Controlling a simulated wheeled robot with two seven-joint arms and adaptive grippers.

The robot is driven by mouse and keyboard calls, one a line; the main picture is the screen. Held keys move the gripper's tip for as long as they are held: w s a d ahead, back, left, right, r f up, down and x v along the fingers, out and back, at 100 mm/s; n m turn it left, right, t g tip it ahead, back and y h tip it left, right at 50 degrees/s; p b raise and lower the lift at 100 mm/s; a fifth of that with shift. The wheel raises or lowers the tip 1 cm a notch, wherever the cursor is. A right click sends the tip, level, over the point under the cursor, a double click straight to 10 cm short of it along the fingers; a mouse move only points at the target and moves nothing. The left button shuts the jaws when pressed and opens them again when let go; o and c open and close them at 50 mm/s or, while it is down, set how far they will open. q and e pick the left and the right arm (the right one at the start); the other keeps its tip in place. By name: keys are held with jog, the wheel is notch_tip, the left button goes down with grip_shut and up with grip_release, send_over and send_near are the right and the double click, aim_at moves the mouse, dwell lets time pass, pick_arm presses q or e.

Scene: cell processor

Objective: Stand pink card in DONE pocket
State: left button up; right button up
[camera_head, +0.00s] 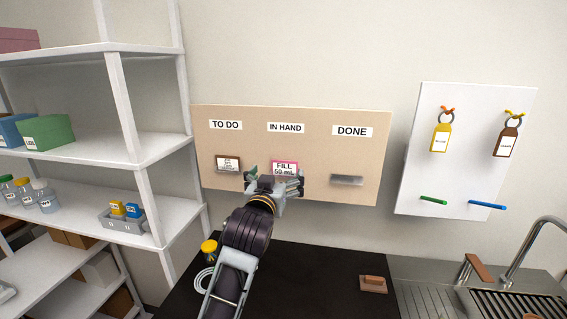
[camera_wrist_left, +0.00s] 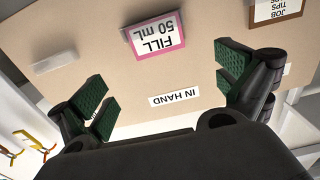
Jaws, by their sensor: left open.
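The pink card (camera_head: 285,168) reads "FILL 50 mL" and stands in the pocket under the IN HAND label (camera_head: 286,128). It also shows upside down in the left wrist view (camera_wrist_left: 156,38). My left gripper (camera_head: 276,180) is open in front of the card, with a finger to each side. In the wrist view a clear gap shows between the card and both green-padded fingers (camera_wrist_left: 162,75). The card's lower part is hidden by the gripper in the head view. The DONE pocket (camera_head: 347,181), a grey metal holder under the DONE label (camera_head: 352,131), is empty. My right gripper is not in view.
A brown-edged card (camera_head: 228,164) stands in the TO DO pocket, left of my gripper. A white board (camera_head: 467,165) with hanging tags and pegs is at right. Shelves (camera_head: 160,147) stand at left. The board (camera_head: 300,150) between the IN HAND and DONE pockets is clear.

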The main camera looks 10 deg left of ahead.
aim_at(285, 149)
pick_arm(q)
jog(key=shift+w+p, duration=1)
jog(key=shift+w, duration=3.55)
jog(key=c, duration=1.7)
jog(key=shift+r, duration=0.1)
jog(key=shift+r+p, duration=0.6)
jog(key=shift+p, duration=0.05)
jog(key=shift+r+p, duration=1)
jog(key=shift+r, duration=0.25)
